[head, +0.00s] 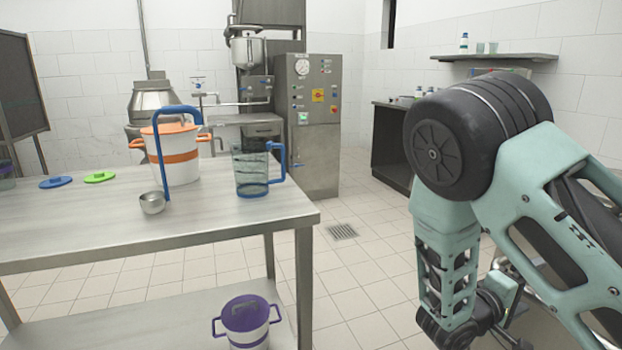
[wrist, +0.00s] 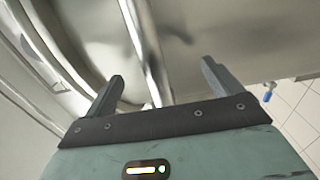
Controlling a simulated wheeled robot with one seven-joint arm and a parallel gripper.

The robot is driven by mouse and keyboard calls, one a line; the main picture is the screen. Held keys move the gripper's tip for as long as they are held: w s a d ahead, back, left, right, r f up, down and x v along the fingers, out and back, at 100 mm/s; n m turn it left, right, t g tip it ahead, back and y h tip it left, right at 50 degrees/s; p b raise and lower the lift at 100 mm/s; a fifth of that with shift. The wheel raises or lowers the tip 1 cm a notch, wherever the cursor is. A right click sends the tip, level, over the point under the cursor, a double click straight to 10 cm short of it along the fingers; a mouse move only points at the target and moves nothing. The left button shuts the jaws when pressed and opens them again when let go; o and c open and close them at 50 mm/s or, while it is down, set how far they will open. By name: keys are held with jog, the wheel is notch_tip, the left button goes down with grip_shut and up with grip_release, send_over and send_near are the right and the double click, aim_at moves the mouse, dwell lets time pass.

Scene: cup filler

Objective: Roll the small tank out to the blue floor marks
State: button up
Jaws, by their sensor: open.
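In the wrist view my gripper (wrist: 162,72) is open. A bright metal bar (wrist: 147,45) runs between its two fingers, with a gap on each side. Behind the bar is a large curved steel body (wrist: 95,35), which looks like the small tank seen very close. Its full shape is cut off. In the head view part of a steel thing (head: 540,300) shows behind my arm at lower right, mostly hidden. My gripper's fingers cannot be made out there.
A steel table (head: 90,225) at left holds a white-orange pot (head: 178,160), a ladle (head: 153,203) and a clear jug (head: 250,175). A purple-lidded pot (head: 246,318) sits on its lower shelf. A control cabinet (head: 315,145) stands behind. Tiled floor (head: 350,280) is clear mid-view, with a drain (head: 342,231).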

jog(key=v, duration=0.9)
dwell(0.4)
jog(key=s+a+g+y, duration=0.5)
jog(key=s+g+y, duration=0.2)
jog(key=s, duration=0.5)
jog(key=s+a+r+n+y, duration=0.2)
jog(key=s+a+r+y, duration=0.1)
jog(key=s+a+y, duration=0.3)
jog(key=s+a+r+n+y, duration=0.1)
jog(key=s+a+r+y, duration=0.25)
jog(key=a, duration=0.35)
notch_tip(320, 180, up, 16)
jog(key=y+p, duration=0.1)
jog(key=p, duration=1.5)
jog(key=shift+a+f+n+t, duration=0.15)
jog(key=shift+a+n+t, duration=0.15)
jog(key=shift+t, duration=0.1)
